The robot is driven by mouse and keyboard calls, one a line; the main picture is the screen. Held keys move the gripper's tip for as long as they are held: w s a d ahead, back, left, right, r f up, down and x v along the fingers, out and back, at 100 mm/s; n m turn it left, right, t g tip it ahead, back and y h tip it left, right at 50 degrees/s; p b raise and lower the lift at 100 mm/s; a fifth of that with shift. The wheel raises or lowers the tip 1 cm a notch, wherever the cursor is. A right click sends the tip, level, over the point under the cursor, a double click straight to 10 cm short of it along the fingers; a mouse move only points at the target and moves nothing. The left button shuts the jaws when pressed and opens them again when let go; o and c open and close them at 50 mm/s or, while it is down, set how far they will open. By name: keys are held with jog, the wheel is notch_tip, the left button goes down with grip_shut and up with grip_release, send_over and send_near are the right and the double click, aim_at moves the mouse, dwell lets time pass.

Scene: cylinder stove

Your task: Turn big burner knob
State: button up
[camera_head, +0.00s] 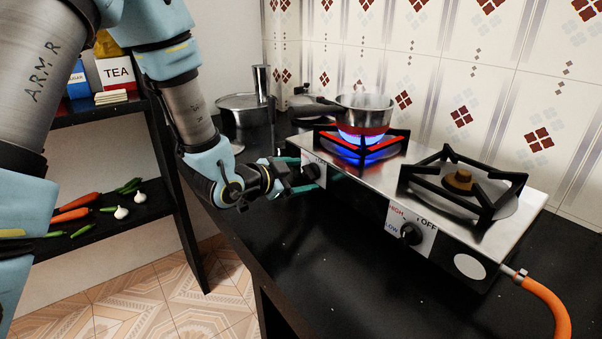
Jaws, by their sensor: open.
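A silver two-burner stove (365,185) stands on the black counter. Its left burner (362,143) burns with a blue flame under a steaming steel pan (364,112). The black left knob (311,172) is on the stove's front face. My gripper (308,175) is at this knob, its teal fingers apart, one above and one below it. Whether they touch the knob I cannot tell, and its dial marks are mostly hidden. The black right knob (410,234) is on a white plate marked OFF, HIGH and LOW. The right burner (460,182) shows no flame.
An orange gas hose (547,298) joins the stove's right end. A lidded pot (245,112) stands at the counter's back left. A black shelf (110,222) with vegetables is at left. The counter (345,275) in front of the stove is clear.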

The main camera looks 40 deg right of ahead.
jog(key=shift+d, duration=0.1)
grip_shut()
dwell(0.7)
jog(key=shift+w+n, duration=0.1)
jog(key=shift+n, duration=0.2)
jog(key=shift+w+r+n+g+p, duration=0.1)
jog(key=shift+n+g+p, duration=0.55)
jog(key=shift+p, duration=0.3)
jog(key=n+g+p, duration=0.1)
jog(key=n+p, duration=0.1)
jog(key=p, duration=0.1)
jog(key=shift+r+n+g, duration=0.1)
jog(key=shift+n+g, duration=0.15)
jog(key=shift+g, duration=0.1)
jog(key=n+g+p, duration=0.1)
jog(key=p, duration=0.1)
jog(key=shift+w+n+y+p, duration=0.1)
jog(key=shift+n+y+p, duration=0.2)
jog(key=shift+n+p, duration=0.1)
jog(key=shift+f+n+g+p, duration=0.2)
jog(key=shift+n+g+p, duration=0.5)
jog(key=shift+n+p, duration=0.25)
